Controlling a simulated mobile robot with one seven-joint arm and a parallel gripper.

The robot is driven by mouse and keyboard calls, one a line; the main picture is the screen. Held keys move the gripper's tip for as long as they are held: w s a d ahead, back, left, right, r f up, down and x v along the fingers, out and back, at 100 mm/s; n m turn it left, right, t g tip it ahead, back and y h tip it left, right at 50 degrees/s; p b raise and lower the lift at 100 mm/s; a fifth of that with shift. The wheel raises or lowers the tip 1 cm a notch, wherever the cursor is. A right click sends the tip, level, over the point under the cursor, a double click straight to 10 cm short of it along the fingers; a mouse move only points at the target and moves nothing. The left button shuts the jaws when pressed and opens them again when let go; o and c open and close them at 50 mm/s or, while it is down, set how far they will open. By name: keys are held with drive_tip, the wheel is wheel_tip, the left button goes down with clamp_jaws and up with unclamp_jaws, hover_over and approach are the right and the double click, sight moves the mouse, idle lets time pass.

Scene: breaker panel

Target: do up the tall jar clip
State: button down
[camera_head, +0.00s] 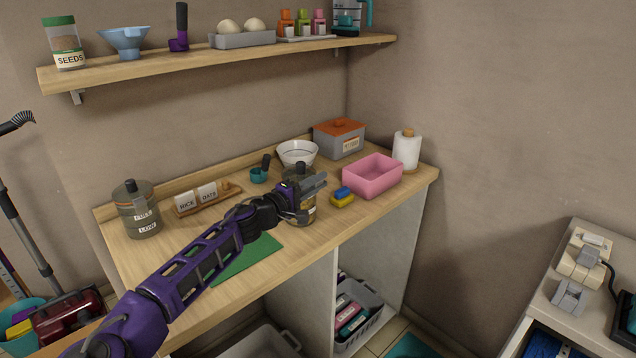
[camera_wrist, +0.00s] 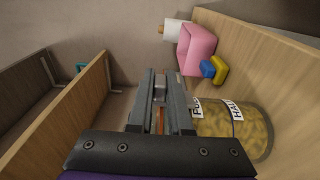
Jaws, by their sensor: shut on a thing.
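A glass jar with a dark lid and yellowish contents (camera_head: 305,213) stands upright on the wooden counter, partly hidden by my gripper. It also shows in the wrist view (camera_wrist: 246,132), with labels that seem to read FULL and HALF. My gripper (camera_head: 314,184) is at the jar's upper part, on its near side. In the wrist view my gripper (camera_wrist: 165,82) has its fingers close together, shut on a thin part at the jar that I take for its clip. The fingers hide most of the clip, so its position cannot be told.
Another lidded jar (camera_head: 143,217), labelled FULL and LOW, stands at the counter's left. A shelf (camera_head: 225,58) hangs above.

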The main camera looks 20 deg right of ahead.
drive_tip(key=c, duration=0.8)
unclamp_jaws()
drive_tip(key=shift+c, duration=0.2)
drive_tip(key=v, duration=1.7)
drive_tip(key=shift+a, duration=0.2)
drive_tip(key=shift+r, duration=0.1)
